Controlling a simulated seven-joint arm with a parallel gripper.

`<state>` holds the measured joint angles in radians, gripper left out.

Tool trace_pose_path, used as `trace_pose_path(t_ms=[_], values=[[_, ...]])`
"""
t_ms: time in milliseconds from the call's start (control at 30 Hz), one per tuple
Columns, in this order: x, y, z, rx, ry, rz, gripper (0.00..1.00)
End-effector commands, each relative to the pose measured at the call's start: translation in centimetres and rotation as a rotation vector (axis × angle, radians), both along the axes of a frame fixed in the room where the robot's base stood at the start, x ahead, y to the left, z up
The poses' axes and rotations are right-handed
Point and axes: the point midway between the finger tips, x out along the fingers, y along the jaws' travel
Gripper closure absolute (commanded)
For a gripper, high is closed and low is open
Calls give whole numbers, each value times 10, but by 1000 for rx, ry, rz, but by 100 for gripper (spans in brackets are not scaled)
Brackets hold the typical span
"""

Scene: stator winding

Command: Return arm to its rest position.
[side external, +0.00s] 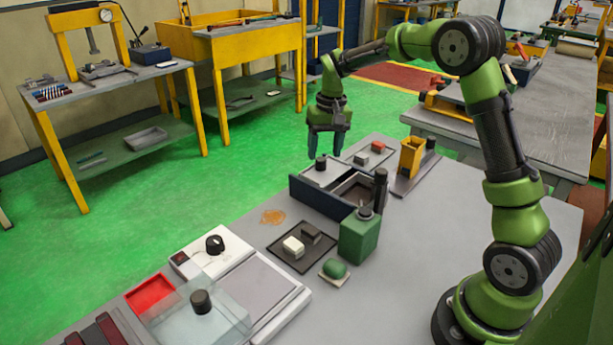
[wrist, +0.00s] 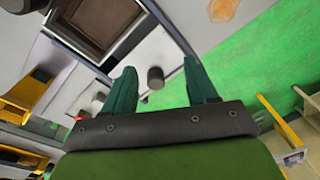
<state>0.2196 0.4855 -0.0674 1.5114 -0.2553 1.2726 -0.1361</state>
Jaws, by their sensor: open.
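My gripper (side external: 327,143) is above the far end of a dark open-topped box (side external: 320,200). In the wrist view my gripper (wrist: 160,82) shows two green fingers spread apart with nothing held between them. A black knob (side external: 320,162) on the box's light lid (side external: 325,174) stands below the fingers. In the wrist view the knob (wrist: 155,77) appears in the gap between the fingers, and I cannot tell how far below it lies. The lid covers the far part of the box, and the near compartment (side external: 357,187) is open.
A green container (side external: 360,235) with a dark top stands close beside the box. A yellow holder (side external: 412,157) stands to its right. A dark tray (side external: 302,246) with small blocks, a green dome (side external: 334,268) and a white device (side external: 240,280) occupy the front. The air around the gripper looks free.

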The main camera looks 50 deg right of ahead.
Motion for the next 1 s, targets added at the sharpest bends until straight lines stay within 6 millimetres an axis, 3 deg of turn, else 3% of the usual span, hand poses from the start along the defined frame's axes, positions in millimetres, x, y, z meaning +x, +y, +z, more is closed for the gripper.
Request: trace_pose_path(t_ms=[100, 300, 600, 800, 1000], values=[[-33, 31, 30, 16, -79, 14, 43], [-96, 79, 65, 39, -216, 47, 43], [-191, 130, 82, 69, -423, 109, 43], [-223, 145, 88, 77, -520, 153, 43], [-227, 149, 99, 76, -568, 172, 43]])
